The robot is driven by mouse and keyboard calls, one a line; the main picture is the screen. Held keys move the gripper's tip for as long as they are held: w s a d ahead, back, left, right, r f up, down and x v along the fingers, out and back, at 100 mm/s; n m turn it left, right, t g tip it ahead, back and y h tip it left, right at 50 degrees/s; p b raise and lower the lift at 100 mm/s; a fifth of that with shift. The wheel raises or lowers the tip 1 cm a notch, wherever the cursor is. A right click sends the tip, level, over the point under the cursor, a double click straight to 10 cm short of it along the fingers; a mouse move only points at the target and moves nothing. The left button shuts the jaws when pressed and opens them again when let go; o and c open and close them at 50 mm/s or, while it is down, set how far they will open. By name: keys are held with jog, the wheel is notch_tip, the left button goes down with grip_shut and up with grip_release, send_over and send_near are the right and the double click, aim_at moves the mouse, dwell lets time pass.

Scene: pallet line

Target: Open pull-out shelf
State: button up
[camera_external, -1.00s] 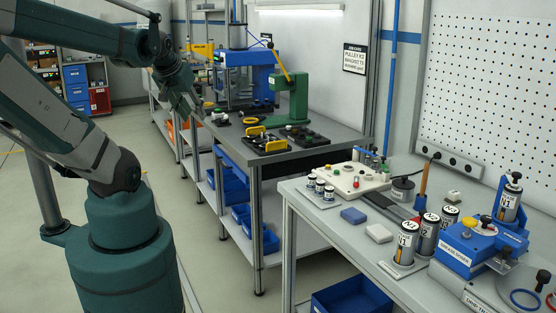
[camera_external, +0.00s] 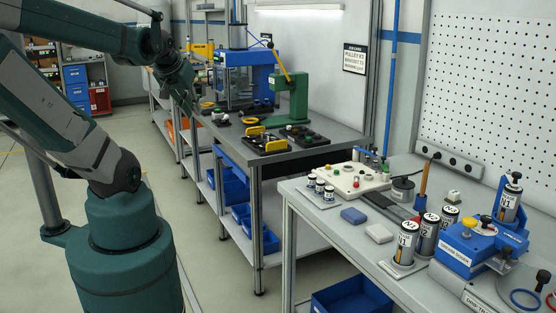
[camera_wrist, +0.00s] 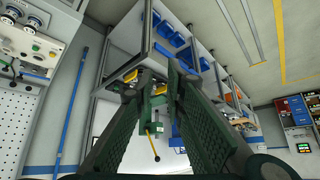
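My gripper (camera_wrist: 160,75) is in the wrist view, its two dark green fingers apart with nothing visible between the tips. In the external view its end hangs by the left side of the middle workbench (camera_external: 330,135); the fingers are too small to judge there. Two black trays with yellow handles (camera_external: 256,130) sit on that bench, right of my gripper and apart from it. A grey lower shelf (camera_external: 285,232) runs under the bench. I cannot tell which part is the pull-out shelf.
A green press (camera_external: 295,100) and a blue-framed machine (camera_external: 247,78) stand on the middle bench. Blue bins (camera_external: 232,185) sit beneath. A front bench (camera_external: 335,220) holds labelled cylinders (camera_external: 403,243) and a blue fixture (camera_external: 468,245). Floor left of the benches is mostly clear.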

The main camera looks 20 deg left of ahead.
jog(key=w+a+r+m+t+y+b, duration=0.1)
jog(key=w+a+r+t, duration=0.35)
jog(key=w, duration=0.65)
jog(key=w+a+r+m+t+y+b, duration=0.1)
jog(key=w+a+r+y, duration=0.1)
jog(key=w+a+r, duration=0.75)
jog(key=w+a+r+m+t+y+b, duration=0.1)
jog(key=w+a+r+t, duration=0.15)
jog(key=w, duration=1.15)
jog(key=m+t+h+b, duration=0.3)
jog(key=m+h+b, duration=0.2)
jog(key=m+h, duration=0.9)
send_over(219, 161)
jog(key=w+a, duration=0.1)
jog(key=a, duration=0.1)
notch_tip(219, 161, down, 23)
jog(key=m+y, duration=0.3)
jog(key=s+a+f+m+g+h+b, duration=0.1)
jog(key=s+f+m+g, duration=0.1)
jog(key=f, duration=1.1)
jog(key=s+a+f+m+g+h, duration=0.1)
jog(key=f+m+g+h, duration=0.1)
jog(key=f, duration=1)
jog(key=s+a+f+m+g+h+b, duration=0.1)
jog(key=s+f+m+g, duration=0.1)
jog(key=f, duration=1.1)
jog(key=shift+s+a+f+m+g+b, duration=0.35)
jog(key=shift+m+g, duration=0.15)
jog(key=shift+g, duration=0.3)
